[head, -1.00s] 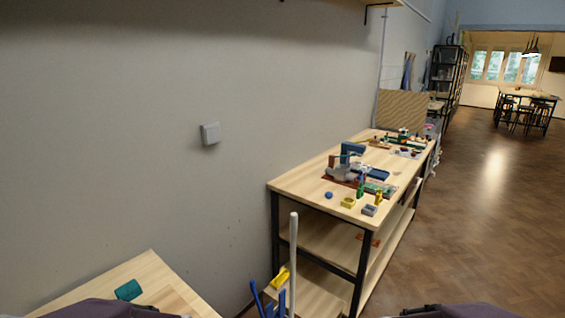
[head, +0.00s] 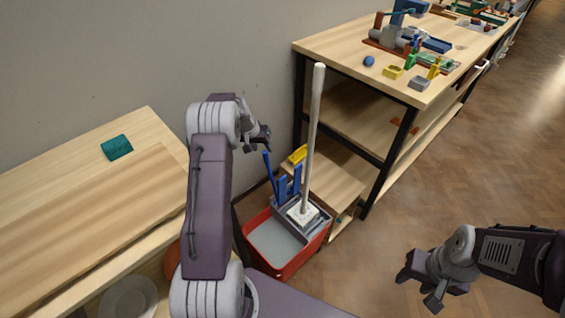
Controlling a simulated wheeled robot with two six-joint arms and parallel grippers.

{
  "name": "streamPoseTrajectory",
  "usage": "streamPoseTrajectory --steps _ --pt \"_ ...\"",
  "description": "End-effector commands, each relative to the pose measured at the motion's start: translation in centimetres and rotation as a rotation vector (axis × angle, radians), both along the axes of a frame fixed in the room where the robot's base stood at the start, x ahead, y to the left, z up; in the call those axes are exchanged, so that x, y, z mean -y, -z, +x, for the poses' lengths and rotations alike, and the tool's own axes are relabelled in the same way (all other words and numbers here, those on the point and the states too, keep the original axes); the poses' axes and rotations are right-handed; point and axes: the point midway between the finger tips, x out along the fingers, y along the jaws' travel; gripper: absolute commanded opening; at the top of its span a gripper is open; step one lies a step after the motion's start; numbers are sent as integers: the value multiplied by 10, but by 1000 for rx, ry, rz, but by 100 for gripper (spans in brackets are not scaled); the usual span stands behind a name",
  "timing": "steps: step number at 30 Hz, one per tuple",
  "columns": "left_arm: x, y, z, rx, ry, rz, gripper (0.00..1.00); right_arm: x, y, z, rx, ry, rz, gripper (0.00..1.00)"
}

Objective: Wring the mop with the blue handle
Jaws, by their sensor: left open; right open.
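A mop with a pale, whitish handle (head: 313,130) stands nearly upright, its white head (head: 301,213) in a grey wringer (head: 318,226). The wringer sits on the right side of a red bucket (head: 280,272) that holds greyish water. A blue lever handle (head: 269,172) rises from the wringer's left side, tilted a little left; other blue upright parts (head: 290,186) stand beside it. My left gripper (head: 264,138) is open and empty, just above the blue lever's top in the picture and left of the mop handle. My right gripper (head: 418,290) is open and empty over the floor, right of the bucket.
A wooden table (head: 60,215) with a teal sponge-like block (head: 117,147) stands at left. A shelved workbench (head: 330,43) with small tools stands behind the mop. A low wooden shelf (head: 335,178) with a yellow item (head: 298,154) is close behind the bucket. Floor at right is clear.

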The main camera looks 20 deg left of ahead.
Motion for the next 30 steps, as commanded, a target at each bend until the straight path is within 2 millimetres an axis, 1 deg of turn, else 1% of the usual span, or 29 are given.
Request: streamPoseTrajectory --steps 1,2,5,7,15,19,23,29,30 --pt "-5 6 -3 -2 -11 -1 44 0 5 0 1 0 0 44" --pt "-7 5 -3 -2 -14 -1 44 0 4 0 1 0 0 44" --pt "-7 4 -3 -2 -14 -1 44 0 2 0 1 0 0 44" --pt "-6 11 0 -3 -13 0 44 0 4 0 1 0 0 44" --pt "-3 63 21 -4 -12 0 44 0 15 0 1 0 0 44" --pt "-2 79 29 -3 -11 0 44 0 19 0 0 0 0 44" --pt "-2 86 32 -2 -12 1 44 0 20 0 1 0 0 44" --pt "-2 85 33 -2 -12 1 44 0 19 0 1 0 0 44" --pt "-2 85 33 -2 -12 1 41 0 19 0 1 0 0 44"
